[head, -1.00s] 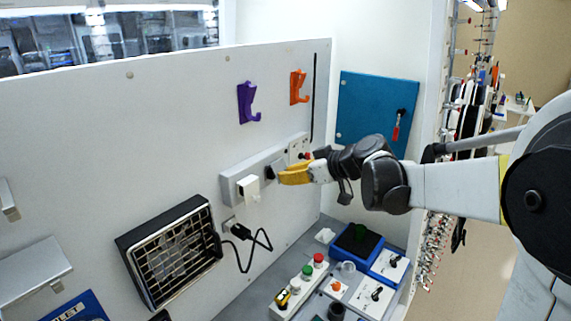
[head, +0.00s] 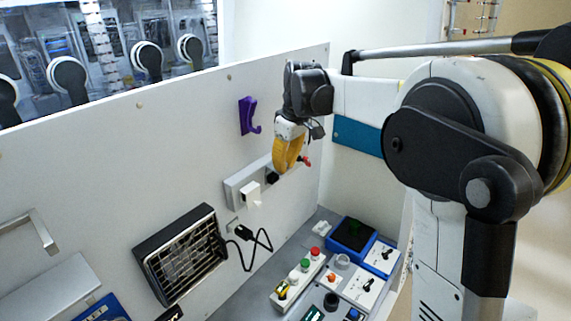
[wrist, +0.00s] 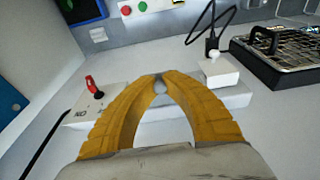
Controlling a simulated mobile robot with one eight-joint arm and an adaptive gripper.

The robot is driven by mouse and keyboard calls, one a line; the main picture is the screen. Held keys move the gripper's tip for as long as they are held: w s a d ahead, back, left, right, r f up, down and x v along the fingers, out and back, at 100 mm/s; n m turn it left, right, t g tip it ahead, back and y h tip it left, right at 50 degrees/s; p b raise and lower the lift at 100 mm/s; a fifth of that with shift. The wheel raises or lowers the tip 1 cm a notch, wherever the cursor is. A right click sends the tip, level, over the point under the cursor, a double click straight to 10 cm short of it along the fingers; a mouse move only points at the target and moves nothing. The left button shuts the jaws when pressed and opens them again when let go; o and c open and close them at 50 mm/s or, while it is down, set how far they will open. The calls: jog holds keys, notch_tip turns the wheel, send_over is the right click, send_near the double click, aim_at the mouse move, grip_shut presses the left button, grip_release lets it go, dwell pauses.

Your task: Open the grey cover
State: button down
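A light-grey strip (head: 236,190) is fixed to the white wall panel; it carries a white block (head: 250,190) and a dark round part (head: 272,177). I cannot clearly make out a separate grey cover; my fingers hide part of the strip. My gripper (head: 283,170) points down in front of the strip's right half. In the wrist view, the yellow fingers of my gripper (wrist: 158,76) arch together and their tips meet over the strip (wrist: 236,101). I see nothing clearly held. Whether the tips touch the strip cannot be told.
A red switch (wrist: 91,84) sits beside the strip, and the white block (wrist: 217,70) is on its other side. A purple hook (head: 247,115) is on the panel above. A black-framed grille (head: 183,255) and a plug with cable (head: 244,232) are lower left. Control boxes (head: 359,290) stand below.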

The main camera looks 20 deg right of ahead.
jog(key=shift+w+a+r+g+h, duration=0.15)
jog(key=shift+r+g+h, duration=0.15)
jog(key=shift+g, duration=0.2)
jog(key=c, duration=1.7)
grip_release()
jog(key=r, duration=0.8)
jog(key=s+r, duration=0.1)
jog(key=r, duration=0.3)
jog(key=shift+d, duration=0.4)
